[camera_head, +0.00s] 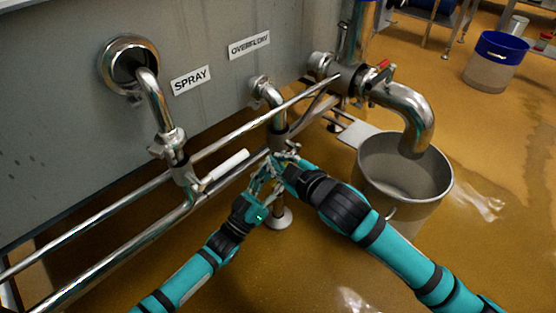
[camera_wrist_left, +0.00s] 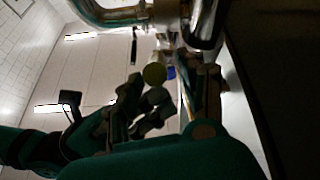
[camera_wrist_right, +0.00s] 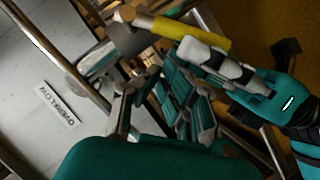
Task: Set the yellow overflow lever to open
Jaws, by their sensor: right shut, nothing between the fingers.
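The yellow overflow lever (camera_wrist_right: 192,33) shows in the right wrist view as a yellow bar on a metal valve body (camera_wrist_right: 125,40). In the left wrist view, a round yellowish end (camera_wrist_left: 155,74), apparently the lever's, shows near the fingers. In the head view the grippers hide most of the lever. My right gripper (camera_head: 283,164) is shut and empty, just below the overflow pipe (camera_head: 270,95). My left gripper (camera_head: 262,188) is beside and below it; its pale finger (camera_wrist_right: 215,60) is close to the lever. I cannot tell whether it touches or holds the lever.
The OVERFLOW label (camera_head: 249,45) and SPRAY label (camera_head: 190,80) are on the grey tank wall. The spray valve with a white handle (camera_head: 224,170) is at left. Metal rails (camera_head: 110,215) run past the valves. A metal bucket (camera_head: 435,185) stands under the right-hand pipe.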

